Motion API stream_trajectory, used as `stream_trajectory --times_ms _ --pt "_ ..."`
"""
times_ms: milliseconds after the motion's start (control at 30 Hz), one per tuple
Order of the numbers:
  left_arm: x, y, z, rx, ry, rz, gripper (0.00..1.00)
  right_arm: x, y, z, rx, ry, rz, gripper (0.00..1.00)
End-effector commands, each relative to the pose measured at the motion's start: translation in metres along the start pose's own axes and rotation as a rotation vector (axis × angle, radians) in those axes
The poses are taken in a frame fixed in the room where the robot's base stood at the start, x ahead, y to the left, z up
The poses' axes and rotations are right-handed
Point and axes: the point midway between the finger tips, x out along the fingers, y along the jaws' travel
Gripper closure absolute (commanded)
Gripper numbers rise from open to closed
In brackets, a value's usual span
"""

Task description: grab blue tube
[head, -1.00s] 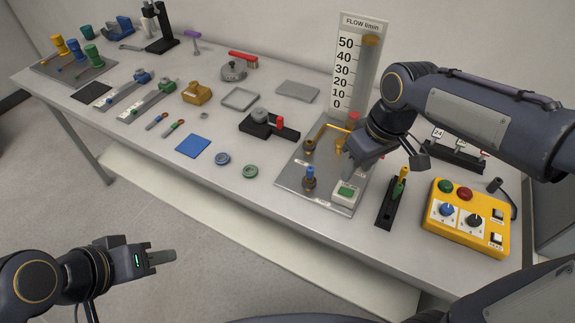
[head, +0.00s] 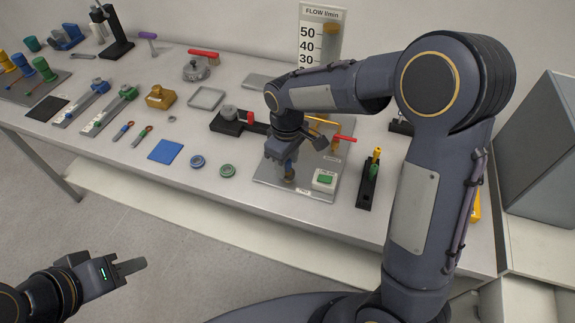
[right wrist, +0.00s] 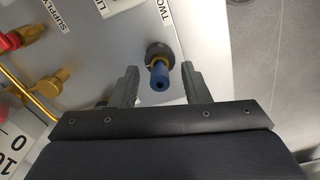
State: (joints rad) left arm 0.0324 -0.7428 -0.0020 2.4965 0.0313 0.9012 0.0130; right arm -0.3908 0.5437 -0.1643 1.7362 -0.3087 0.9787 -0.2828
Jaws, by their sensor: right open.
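The blue tube (right wrist: 161,82) stands on a round dark fitting with a brass collar, on the grey panel (head: 268,173). In the right wrist view it points toward the camera. My right gripper (right wrist: 158,75) is open, with one finger on each side of the tube and gaps still visible. In the head view my right gripper (head: 287,160) is over the front left of the panel and mostly hides the tube. My left gripper (head: 128,268) hangs away from the table at lower left; its finger gap cannot be made out.
On the panel are a green button box (head: 324,180), a red-handled valve (head: 343,138) and brass pipe. A black stand with yellow and green pieces (head: 369,180) is to the right. Blue and green rings (head: 228,170) lie left of the panel.

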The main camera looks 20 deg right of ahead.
Motion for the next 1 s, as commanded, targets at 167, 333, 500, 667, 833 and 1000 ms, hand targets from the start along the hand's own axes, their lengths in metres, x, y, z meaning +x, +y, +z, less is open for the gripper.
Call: stream_trajectory --times_ms 167,333,500,667,833,1000 --pt "0.0 0.0 0.0 0.0 0.0 0.0 0.65 0.002 0.0 0.0 0.001 0.001 0.0 0.58" --pt "0.0 0.0 0.0 0.0 0.0 0.0 0.65 0.002 0.0 0.0 0.001 0.001 0.0 0.71" --pt "0.0 0.0 0.0 0.0 0.0 0.0 0.65 0.002 0.0 0.0 0.001 0.001 0.0 0.93" --pt "0.0 0.0 0.0 0.0 0.0 0.0 0.65 0.002 0.0 0.0 0.001 0.001 0.0 1.0" --pt "0.0 0.0 0.0 0.0 0.0 0.0 0.65 0.001 0.0 0.0 0.001 0.002 0.0 1.0" --pt "0.001 -0.001 0.001 0.0 0.0 0.0 0.65 -0.019 0.001 -0.001 0.002 0.006 0.001 1.0"
